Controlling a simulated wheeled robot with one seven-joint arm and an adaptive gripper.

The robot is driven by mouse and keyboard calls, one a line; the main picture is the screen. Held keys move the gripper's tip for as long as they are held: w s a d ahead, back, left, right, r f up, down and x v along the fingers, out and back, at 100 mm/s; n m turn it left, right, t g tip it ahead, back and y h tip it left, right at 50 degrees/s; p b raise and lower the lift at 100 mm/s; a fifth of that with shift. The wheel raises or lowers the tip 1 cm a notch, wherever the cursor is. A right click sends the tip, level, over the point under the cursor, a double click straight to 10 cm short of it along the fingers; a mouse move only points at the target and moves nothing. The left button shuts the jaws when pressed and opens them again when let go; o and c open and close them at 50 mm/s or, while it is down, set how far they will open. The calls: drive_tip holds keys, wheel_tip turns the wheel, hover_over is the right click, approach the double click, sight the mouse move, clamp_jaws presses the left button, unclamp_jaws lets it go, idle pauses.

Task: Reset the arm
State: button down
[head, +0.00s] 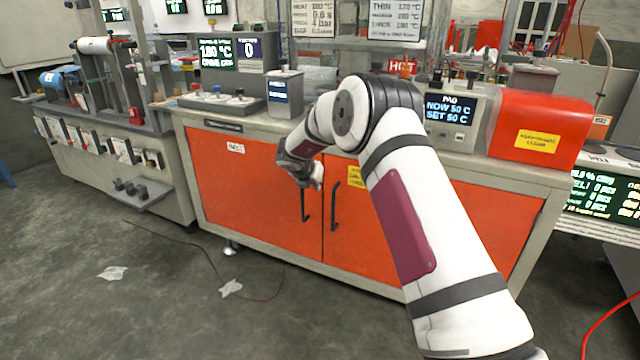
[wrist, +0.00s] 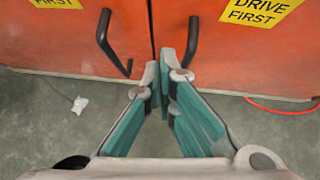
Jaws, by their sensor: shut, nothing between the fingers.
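My arm (head: 425,215) reaches from the lower right toward the orange cabinet, bending at a dark joint near the bench top. My gripper (head: 318,180) hangs in front of the cabinet doors, near the black door handles. In the wrist view my gripper (wrist: 160,78) shows two teal-lined fingers with their tips together, shut and empty. A left black handle (wrist: 112,42) and a right black handle (wrist: 193,42) show just beyond the fingertips. I cannot tell the exact gap between fingertips and doors.
The orange cabinet (head: 255,190) carries a bench top with a red box (head: 535,128), a display unit (head: 452,115) and a switch panel (head: 220,100). A grey machine bench (head: 110,150) stands left. Paper scraps (head: 231,288) and a thin red cable lie on the otherwise open floor.

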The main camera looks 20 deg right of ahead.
drive_tip(key=s+a+r+n+t+y, duration=0.2)
drive_tip(key=a+r+n, duration=0.3)
drive_tip(key=r, duration=0.5)
drive_tip(key=s+a+r+n+t+y, duration=0.15)
drive_tip(key=a+r+n, duration=0.3)
drive_tip(key=r, duration=0.55)
drive_tip(key=s+a+r+n+y, duration=0.3)
drive_tip(key=s+a+r+n, duration=0.1)
drive_tip(key=s+r+n, duration=0.15)
drive_tip(key=s+a+r+n+y, duration=0.2)
drive_tip(key=s+a+r+n, duration=0.2)
drive_tip(key=s+n, duration=0.3)
drive_tip(key=s+n+g+y, duration=0.1)
drive_tip(key=s+n+g, duration=0.2)
drive_tip(key=s+n, duration=1.2)
drive_tip(key=s+d+f+n+g+h, duration=0.1)
drive_tip(key=s+d+f+n+g, duration=0.15)
drive_tip(key=s, duration=0.95)
drive_tip(key=s+d+f+n+g+h, duration=0.2)
drive_tip(key=s+d+f, duration=0.2)
drive_tip(key=s, duration=0.7)
drive_tip(key=s+d+f+n+g+h, duration=0.1)
drive_tip(key=s+d+f+n+g, duration=0.2)
drive_tip(key=s, duration=0.9)
wheel_tip(320, 180, up, 21)
drive_tip(key=t+p, duration=0.4)
drive_tip(key=p, duration=1.6)
drive_tip(key=shift+w+m+p, duration=0.25)
drive_tip(key=shift+m+p, duration=0.05)
drive_tip(key=shift+m, duration=0.15)
